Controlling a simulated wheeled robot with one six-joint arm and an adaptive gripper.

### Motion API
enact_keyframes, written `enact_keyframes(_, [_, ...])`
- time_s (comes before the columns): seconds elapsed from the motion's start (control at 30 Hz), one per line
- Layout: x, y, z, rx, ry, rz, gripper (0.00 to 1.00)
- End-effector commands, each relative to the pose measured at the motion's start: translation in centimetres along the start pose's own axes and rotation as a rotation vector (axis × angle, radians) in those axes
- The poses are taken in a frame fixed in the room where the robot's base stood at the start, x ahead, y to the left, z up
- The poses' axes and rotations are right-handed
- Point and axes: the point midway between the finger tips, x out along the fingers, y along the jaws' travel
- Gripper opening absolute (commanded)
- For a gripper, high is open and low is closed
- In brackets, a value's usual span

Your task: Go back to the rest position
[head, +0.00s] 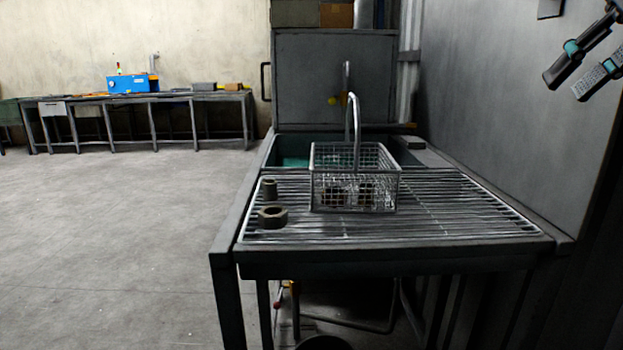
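My gripper (583,78) is at the upper right corner of the head view, in the air above and to the right of the slatted metal rack. Its two dark fingers with grey pads stand apart, and nothing shows between them. Much of my arm is outside the picture. Below and to the left, a wire basket (383,191) with an upright loop handle stands on the rack (440,215), with some brownish parts inside. A large hex nut (272,217) and a small dark cylindrical part (269,189) stand on the rack left of the basket.
A sink basin (290,152) and a grey cabinet (310,75) lie behind the basket. A grey wall panel (500,110) runs along the right side near my gripper. A long bench (100,98) with a blue machine (133,83) stands far left. The floor (120,230) on the left is clear.

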Motion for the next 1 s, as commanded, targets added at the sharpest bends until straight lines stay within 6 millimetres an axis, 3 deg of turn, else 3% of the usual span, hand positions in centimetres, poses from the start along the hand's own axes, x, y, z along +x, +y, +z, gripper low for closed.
enact_keyframes(0.37, [3.3, -1.8, 0.7, 0.037, -0.014, 0.001, 0.37])
enact_keyframes(0.67, [8.2, -3.5, 3.0, 0.083, -0.038, 0.026, 0.37])
enact_keyframes(0.87, [13.9, -5.1, 7.5, 0.100, -0.071, 0.073, 0.37])
enact_keyframes(1.0, [18.1, -6.0, 11.8, 0.086, -0.090, 0.114, 0.37])
